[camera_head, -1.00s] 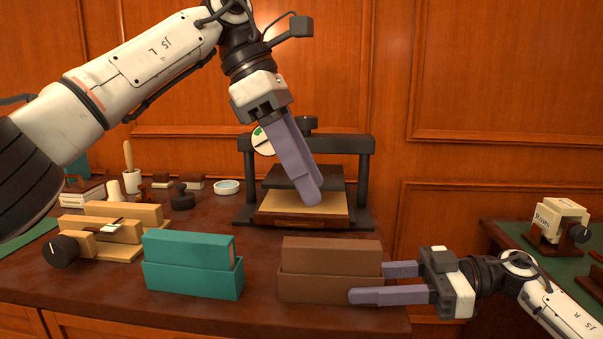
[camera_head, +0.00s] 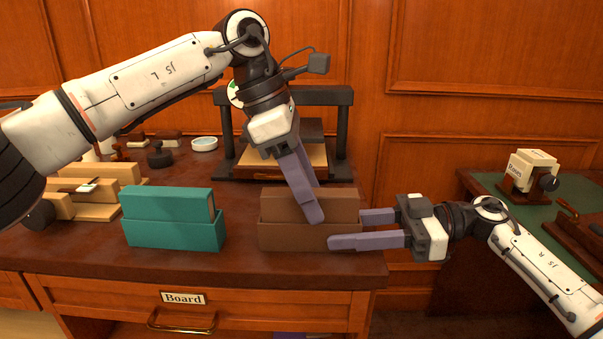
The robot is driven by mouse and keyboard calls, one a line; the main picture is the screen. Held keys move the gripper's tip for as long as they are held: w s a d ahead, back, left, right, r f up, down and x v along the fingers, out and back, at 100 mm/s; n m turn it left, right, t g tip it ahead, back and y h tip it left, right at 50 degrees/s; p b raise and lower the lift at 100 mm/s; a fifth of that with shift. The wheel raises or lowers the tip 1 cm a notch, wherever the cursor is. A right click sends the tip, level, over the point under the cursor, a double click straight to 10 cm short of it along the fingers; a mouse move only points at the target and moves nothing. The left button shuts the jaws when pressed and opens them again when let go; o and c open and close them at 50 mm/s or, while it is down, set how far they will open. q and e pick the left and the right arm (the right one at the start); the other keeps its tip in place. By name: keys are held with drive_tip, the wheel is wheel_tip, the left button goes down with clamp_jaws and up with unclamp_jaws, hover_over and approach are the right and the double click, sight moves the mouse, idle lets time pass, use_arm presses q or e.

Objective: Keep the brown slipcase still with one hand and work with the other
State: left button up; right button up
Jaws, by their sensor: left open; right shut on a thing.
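The brown slipcase (camera_head: 285,237) stands on the desk with a brown block-shaped insert (camera_head: 280,207) rising from its top. My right gripper (camera_head: 348,230) is shut on the slipcase's right end, one finger along the front face and the other farther back. My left gripper (camera_head: 314,210) is open and points down over the insert. Its near finger crosses in front of the insert and hides part of it; its other finger is partly hidden. I cannot tell whether the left fingers touch the insert.
A teal slipcase (camera_head: 165,235) with a teal insert stands to the left. A black-framed press (camera_head: 345,125) stands behind. Wooden blocks (camera_head: 105,205) and a white dish (camera_head: 204,144) are at the left. A green-topped table (camera_head: 480,185) at the right holds a cream box (camera_head: 530,170).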

use_arm(q)
drive_tip(key=shift+f, duration=0.1)
clamp_jaws()
drive_tip(key=c, duration=0.8)
unclamp_jaws()
clamp_jaws()
drive_tip(key=shift+r, duration=0.2)
drive_tip(key=shift+r, duration=1.9)
drive_tip(key=shift+d+r, duration=0.1)
drive_tip(key=shift+r, duration=0.1)
drive_tip(key=shift+r, duration=1.45)
